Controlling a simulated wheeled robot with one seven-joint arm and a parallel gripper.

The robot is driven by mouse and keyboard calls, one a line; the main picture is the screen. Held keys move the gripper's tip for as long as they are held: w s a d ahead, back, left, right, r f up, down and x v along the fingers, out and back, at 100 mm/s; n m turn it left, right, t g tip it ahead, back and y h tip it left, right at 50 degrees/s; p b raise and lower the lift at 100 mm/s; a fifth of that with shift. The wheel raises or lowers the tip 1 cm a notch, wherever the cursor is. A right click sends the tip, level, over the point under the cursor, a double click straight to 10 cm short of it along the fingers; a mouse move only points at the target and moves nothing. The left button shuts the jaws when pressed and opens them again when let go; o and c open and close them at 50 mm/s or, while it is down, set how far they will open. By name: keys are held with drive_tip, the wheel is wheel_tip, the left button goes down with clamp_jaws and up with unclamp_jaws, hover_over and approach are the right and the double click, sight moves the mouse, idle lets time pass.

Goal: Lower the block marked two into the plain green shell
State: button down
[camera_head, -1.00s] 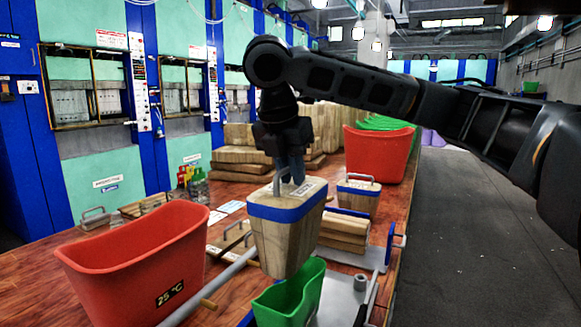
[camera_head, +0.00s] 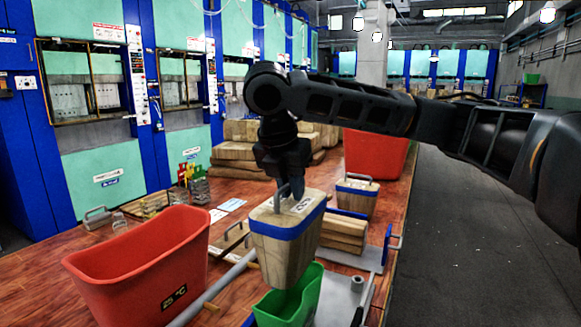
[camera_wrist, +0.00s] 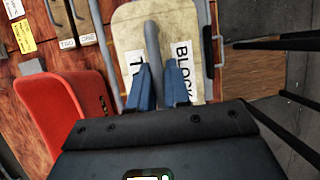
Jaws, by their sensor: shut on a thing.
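The wooden block (camera_head: 284,245) with a blue band hangs upright from my gripper (camera_head: 290,190) in the head view. My gripper is shut on the block's metal handle. In the wrist view the fingers (camera_wrist: 160,88) close around the handle, and the block's top (camera_wrist: 130,40) bears labels reading "BLOCK" and a partly covered word starting with T. The plain green shell (camera_head: 290,303) stands directly below the block, its near part cut off by the frame. The block's lower end overlaps the shell's rim in the picture; I cannot tell whether it is inside.
A red shell marked 25 °C (camera_head: 140,270) stands to the left, and another red shell (camera_head: 376,153) stands behind. A second blue-banded block (camera_head: 356,198) stands behind the held one. Wooden pieces (camera_head: 343,235) lie nearby. Presses line the left wall.

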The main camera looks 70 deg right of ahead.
drive_tip(key=shift+a+p, duration=0.1)
drive_tip(key=shift+p, duration=1.05)
drive_tip(key=shift+f, duration=0.35)
wheel_tip(320, 180, down, 14)
drive_tip(key=b, duration=1.2)
drive_tip(key=shift+r, duration=0.1)
drive_tip(key=shift+f+b, duration=0.4)
drive_tip(key=shift+f, duration=0.25)
drive_tip(key=shift+f+b, duration=0.35)
drive_tip(key=shift+f, duration=0.25)
drive_tip(key=c, duration=1)
unclamp_jaws()
drive_tip(key=shift+a, duration=0.1)
drive_tip(key=v, duration=0.7)
drive_tip(key=shift+a+r, duration=0.1)
drive_tip(key=shift+r, duration=0.3)
